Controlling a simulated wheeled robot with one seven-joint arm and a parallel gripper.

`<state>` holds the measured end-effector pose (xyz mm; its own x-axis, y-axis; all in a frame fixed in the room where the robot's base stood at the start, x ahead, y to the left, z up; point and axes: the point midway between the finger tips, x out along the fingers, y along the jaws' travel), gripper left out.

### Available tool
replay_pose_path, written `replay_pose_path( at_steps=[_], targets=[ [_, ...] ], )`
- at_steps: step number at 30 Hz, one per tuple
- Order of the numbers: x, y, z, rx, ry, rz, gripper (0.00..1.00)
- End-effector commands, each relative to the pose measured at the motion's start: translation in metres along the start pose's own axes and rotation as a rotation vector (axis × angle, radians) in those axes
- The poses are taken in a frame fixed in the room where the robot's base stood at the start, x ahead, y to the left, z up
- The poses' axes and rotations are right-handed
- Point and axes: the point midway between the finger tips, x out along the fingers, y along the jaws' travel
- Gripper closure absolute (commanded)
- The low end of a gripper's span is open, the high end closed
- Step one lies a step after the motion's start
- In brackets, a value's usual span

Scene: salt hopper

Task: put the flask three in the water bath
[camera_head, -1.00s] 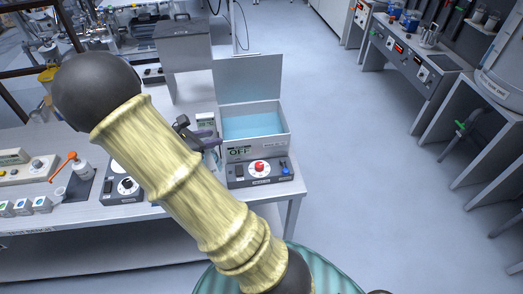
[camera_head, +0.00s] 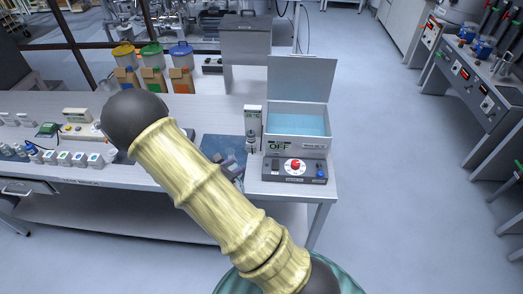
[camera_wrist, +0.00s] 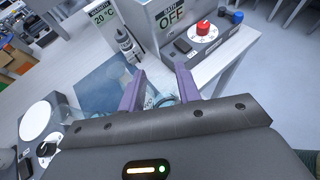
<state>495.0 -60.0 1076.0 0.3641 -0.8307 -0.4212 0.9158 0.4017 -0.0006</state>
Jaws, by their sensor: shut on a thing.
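The water bath (camera_head: 297,146) stands at the right end of the bench. Its lid is raised, blue water shows inside, and its front reads OFF; part of this front also shows in the wrist view (camera_wrist: 160,22). My gripper (camera_head: 236,168) is left of the bath and nearer to me, over the edge of a dark blue mat, partly hidden by my arm. In the wrist view its purple fingers (camera_wrist: 158,90) are shut on a clear glass piece (camera_wrist: 162,101), seemingly a flask. Its body is mostly hidden and I can read no number on it.
A control panel with a red knob (camera_head: 295,165) sits in front of the bath. The blue mat (camera_head: 212,143) lies left of these. Floor to the right is clear.

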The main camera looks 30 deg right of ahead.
Motion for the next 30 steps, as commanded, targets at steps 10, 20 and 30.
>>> replay_pose_path(
  at_steps=[10,20,30],
  targets=[
    [-0.004,0.006,-0.130,-0.108,0.013,0.218,1.00],
    [-0.005,0.006,-0.138,-0.109,0.015,0.234,1.00],
    [-0.007,0.007,-0.138,-0.111,0.014,0.237,1.00]
  ],
)
